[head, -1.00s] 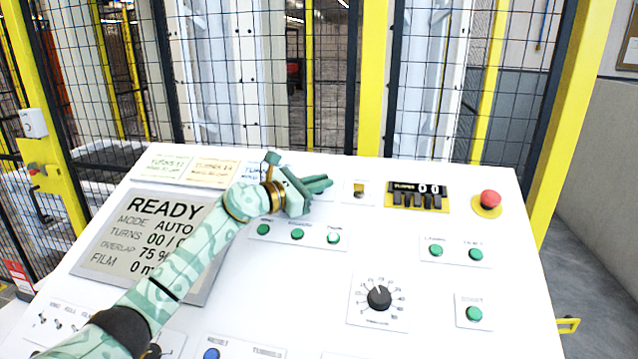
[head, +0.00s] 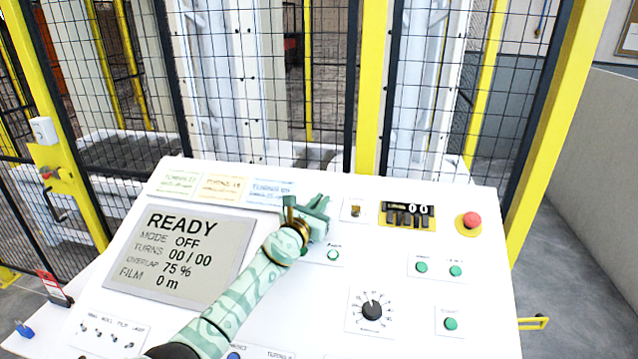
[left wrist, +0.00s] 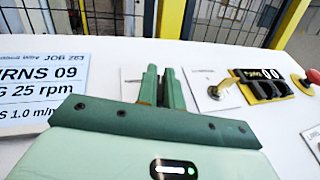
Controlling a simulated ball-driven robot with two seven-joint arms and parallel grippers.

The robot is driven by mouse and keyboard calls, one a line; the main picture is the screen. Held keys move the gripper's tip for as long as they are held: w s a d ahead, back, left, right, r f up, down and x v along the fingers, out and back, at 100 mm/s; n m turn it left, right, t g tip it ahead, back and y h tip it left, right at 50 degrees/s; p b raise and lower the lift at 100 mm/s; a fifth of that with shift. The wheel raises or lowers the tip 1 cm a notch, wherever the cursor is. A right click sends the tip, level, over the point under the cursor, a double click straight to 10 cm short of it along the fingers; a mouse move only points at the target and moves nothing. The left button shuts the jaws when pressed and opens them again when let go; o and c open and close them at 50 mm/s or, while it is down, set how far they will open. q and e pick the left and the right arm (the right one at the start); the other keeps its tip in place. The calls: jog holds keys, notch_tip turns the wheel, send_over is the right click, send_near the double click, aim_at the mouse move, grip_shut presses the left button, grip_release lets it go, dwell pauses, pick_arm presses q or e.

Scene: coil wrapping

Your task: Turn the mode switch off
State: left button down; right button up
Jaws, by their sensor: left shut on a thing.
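The display (head: 185,250) on the white control panel reads READY, MODE OFF, TURNS 00 / 00. That thing seems to be the mode switch. A pale label plate (left wrist: 131,82) shows just behind the fingers. My right gripper is in neither view.
Right of my left gripper are a brass key switch (head: 354,210), a black counter (head: 407,214) and a red emergency button (head: 468,222). A black dial (head: 372,310) and green buttons (head: 421,267) sit lower right. A mesh fence (head: 320,90) stands behind the panel.

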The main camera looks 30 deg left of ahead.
pick_arm(q)
jog(key=shift+r+n+y+p, duration=0.15)
jog(key=shift+n+y+p, duration=0.4)
jog(key=shift+n+y, duration=0.45)
jog(key=shift+n+y+p, duration=0.35)
jog(key=shift+n+y, duration=0.75)
jog(key=shift+y, duration=0.3)
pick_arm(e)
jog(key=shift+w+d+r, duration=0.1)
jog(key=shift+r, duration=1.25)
pick_arm(q)
jog(key=shift+f+y, duration=0.2)
jog(key=shift+y, duration=0.1)
jog(key=c, duration=1.5)
grip_release()
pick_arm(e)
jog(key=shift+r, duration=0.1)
